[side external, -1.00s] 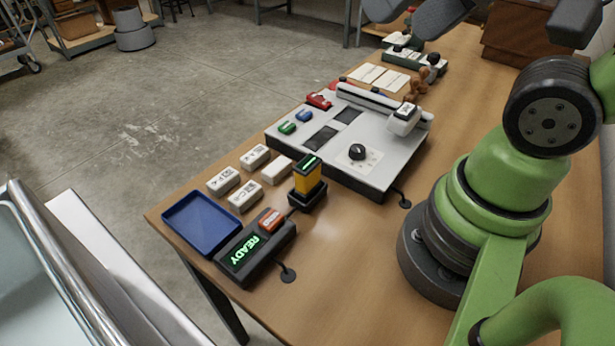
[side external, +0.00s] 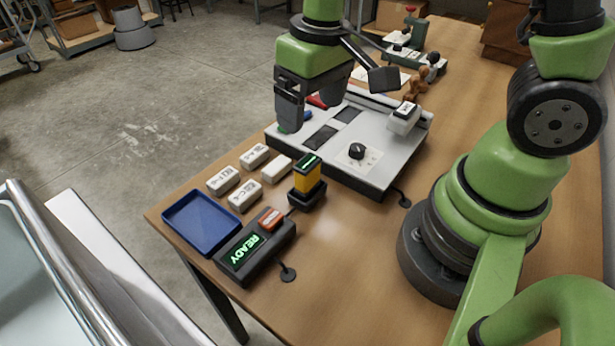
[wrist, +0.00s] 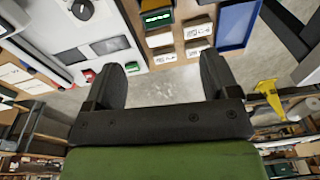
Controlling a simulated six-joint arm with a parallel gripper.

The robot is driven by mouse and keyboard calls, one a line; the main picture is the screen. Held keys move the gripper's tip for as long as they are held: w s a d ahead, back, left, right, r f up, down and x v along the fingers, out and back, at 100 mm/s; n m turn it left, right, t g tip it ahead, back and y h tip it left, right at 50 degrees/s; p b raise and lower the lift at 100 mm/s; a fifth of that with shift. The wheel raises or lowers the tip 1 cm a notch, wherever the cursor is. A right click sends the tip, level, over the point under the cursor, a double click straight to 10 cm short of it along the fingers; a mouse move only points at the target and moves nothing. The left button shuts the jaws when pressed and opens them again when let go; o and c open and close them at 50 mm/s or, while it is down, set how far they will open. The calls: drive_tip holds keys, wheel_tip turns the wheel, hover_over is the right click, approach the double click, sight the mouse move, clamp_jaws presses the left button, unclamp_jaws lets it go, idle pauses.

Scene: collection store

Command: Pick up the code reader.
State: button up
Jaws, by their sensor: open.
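The code reader appears to be the yellow and black upright device (side external: 308,177) with a small green screen on top. It stands in a dark holder on the wooden table, in front of the grey console. In the wrist view its green-screened top (wrist: 156,18) shows near the upper edge. My gripper (side external: 313,110) points down, open and empty, above the far left part of the console, behind and well above the reader. In the wrist view my gripper (wrist: 163,75) has its two fingers wide apart with nothing between them.
Several white labelled blocks (side external: 223,180) lie left of the reader. A blue tray (side external: 168,216) and a dark box reading READY (side external: 232,262) stand nearer the table's front corner. The grey console (side external: 378,180) has a black knob (side external: 357,151).

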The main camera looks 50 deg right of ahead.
sight(307, 162)
drive_tip(key=shift+n+g, duration=0.4)
drive_tip(key=shift+g, duration=0.2)
drive_tip(key=f, duration=0.7)
drive_tip(key=shift+w+a+f, duration=0.2)
drive_tip(key=shift+f, duration=0.1)
drive_tip(key=shift+w+d+f, duration=0.1)
drive_tip(key=shift+f, duration=1.5)
drive_tip(key=shift+w+d+f, duration=0.1)
drive_tip(key=shift+f, duration=1.45)
drive_tip(key=c, duration=1)
